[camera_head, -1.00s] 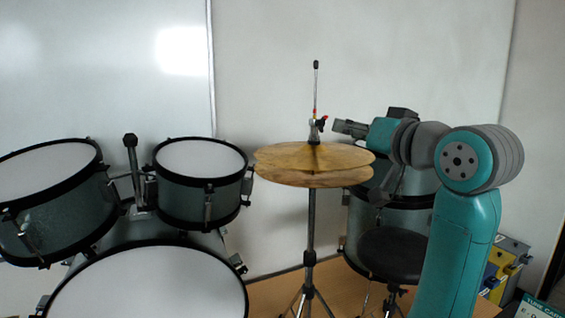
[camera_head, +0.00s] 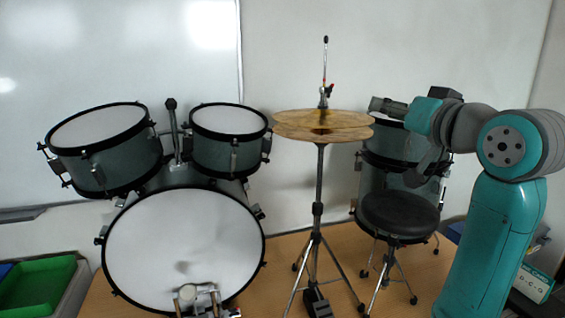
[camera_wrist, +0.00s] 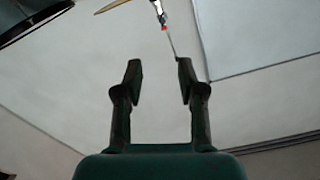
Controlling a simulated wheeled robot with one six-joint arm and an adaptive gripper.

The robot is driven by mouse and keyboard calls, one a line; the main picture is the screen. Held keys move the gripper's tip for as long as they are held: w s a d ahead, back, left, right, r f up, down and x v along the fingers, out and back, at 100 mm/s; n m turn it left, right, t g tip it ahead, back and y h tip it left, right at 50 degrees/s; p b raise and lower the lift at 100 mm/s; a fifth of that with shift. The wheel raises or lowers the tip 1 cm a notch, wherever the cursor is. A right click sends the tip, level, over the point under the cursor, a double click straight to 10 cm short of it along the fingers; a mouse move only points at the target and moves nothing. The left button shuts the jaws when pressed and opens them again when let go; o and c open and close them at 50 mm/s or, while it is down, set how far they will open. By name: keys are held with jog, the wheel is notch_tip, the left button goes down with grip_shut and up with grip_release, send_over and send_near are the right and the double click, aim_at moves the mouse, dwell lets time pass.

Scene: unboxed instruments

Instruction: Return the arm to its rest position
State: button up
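My gripper (camera_head: 374,104) is at the right in the head view, at the end of my teal and grey arm. It points left, just above and beside the right edge of the hi-hat cymbals (camera_head: 298,125), with a small gap in the picture. In the wrist view the two dark fingers of my gripper (camera_wrist: 158,72) stand apart with nothing between them. The hi-hat's thin rod, with a red part (camera_wrist: 164,22), shows beyond the fingertips there. Part of a cymbal (camera_wrist: 112,5) shows at the top edge.
A drum kit with a large bass drum (camera_head: 184,250) stands on a wooden table (camera_head: 345,243). A black stool (camera_head: 399,213) and a floor drum are behind and left of my arm. A green bin (camera_head: 38,285) is at lower left.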

notch_tip(320, 180, down, 27)
jog(key=m+h, duration=0.2)
jog(key=s+f+m+h, duration=0.1)
jog(key=s+f, duration=0.5)
jog(key=f, duration=0.3)
jog(key=s+f+h, duration=0.1)
jog(key=s+f, duration=0.4)
jog(key=f, duration=0.4)
jog(key=s+f+g+h, duration=0.1)
jog(key=s+f, duration=0.5)
jog(key=s, duration=0.4)
jog(key=s+f+g+h, duration=0.1)
jog(key=s+f, duration=0.4)
jog(key=s, duration=0.6)
jog(key=s+r+n, duration=0.1)
jog(key=s+n, duration=0.2)
jog(key=s, duration=1.6)
jog(key=shift+s+a+r, duration=0.3)
jog(key=shift+a, duration=0.15)
